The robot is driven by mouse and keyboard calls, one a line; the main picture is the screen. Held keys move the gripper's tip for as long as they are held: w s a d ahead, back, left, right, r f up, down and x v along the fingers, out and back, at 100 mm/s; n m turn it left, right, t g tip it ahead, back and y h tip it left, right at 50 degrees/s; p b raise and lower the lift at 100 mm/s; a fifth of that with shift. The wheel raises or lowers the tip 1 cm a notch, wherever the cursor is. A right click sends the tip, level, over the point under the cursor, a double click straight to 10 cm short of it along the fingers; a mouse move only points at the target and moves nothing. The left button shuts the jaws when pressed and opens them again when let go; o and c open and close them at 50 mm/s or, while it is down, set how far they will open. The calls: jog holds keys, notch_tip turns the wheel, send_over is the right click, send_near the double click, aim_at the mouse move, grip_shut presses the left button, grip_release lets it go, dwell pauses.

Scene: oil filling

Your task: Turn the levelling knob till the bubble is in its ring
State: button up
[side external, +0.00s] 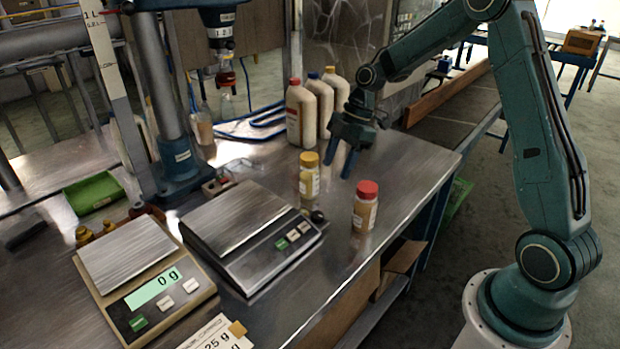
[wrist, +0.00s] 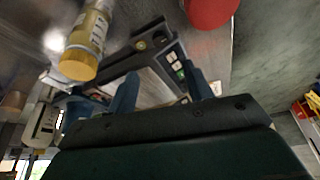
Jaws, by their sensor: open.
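The dark scale (side external: 262,262) with a steel pan stands mid-table. A black round knob (side external: 317,216) sits at its right corner. In the wrist view the scale's dark body (wrist: 118,72) shows beyond the fingers, with small round fittings (wrist: 141,45) near its corner; I cannot tell where the bubble lies in its ring. My gripper (side external: 339,170) is open and empty, fingers pointing down, above the table and apart from the knob, up and to its right in the side view. In the wrist view its two fingers (wrist: 163,76) are spread.
A yellow-capped bottle (side external: 309,178) and a red-capped bottle (side external: 365,208) stand close to the knob. Several large bottles (side external: 300,115) stand behind. A beige scale (side external: 150,300) reading 0 g is at left. Bare table (side external: 405,165) lies to the right.

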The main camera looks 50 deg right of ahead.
jog(key=shift+r, duration=0.1)
jog(key=shift+c, duration=0.4)
jog(key=shift+c, duration=1)
jog(key=r+n+g+h, duration=0.1)
jog(key=n+h, duration=0.3)
jog(key=n, duration=0.4)
send_over(318, 214)
jog(key=shift+a+r, duration=0.1)
jog(key=shift+a, duration=0.05)
jog(key=shift+m, duration=0.3)
notch_tip(318, 214, down, 14)
jog(key=shift+r, duration=0.1)
